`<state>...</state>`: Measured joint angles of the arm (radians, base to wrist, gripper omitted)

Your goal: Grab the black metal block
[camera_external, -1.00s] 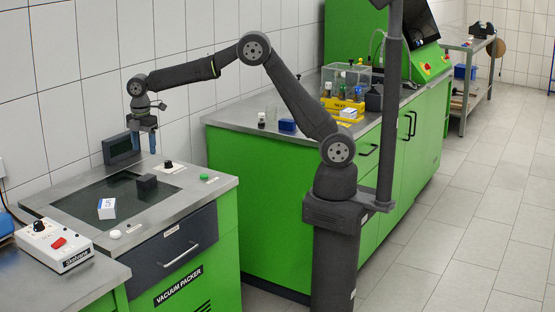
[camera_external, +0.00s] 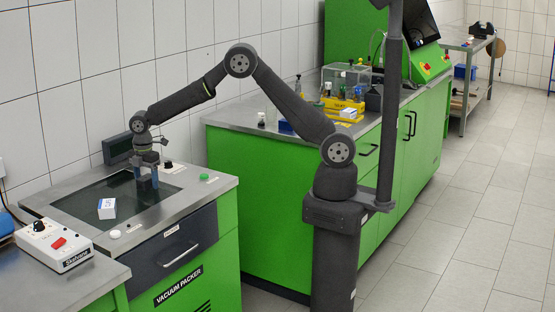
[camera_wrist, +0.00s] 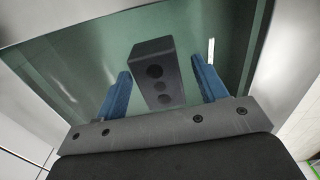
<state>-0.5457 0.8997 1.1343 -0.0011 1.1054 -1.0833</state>
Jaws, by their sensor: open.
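The black metal block (camera_wrist: 157,76) shows in the wrist view as a dark block with several round holes in its face. It lies on the dark glass plate of the vacuum packer (camera_external: 85,203). My gripper (camera_wrist: 160,82) is open, with one blue finger on each side of the block and a visible gap to each. In the external view my gripper (camera_external: 147,182) is low over the plate, and the block is mostly hidden behind the fingers there. I cannot tell how far down the fingertips reach on the block.
A small display (camera_external: 118,149) stands at the plate's back edge. A black knob (camera_external: 168,167), a green button (camera_external: 204,177) and a white knob (camera_external: 115,234) sit on the steel rim.

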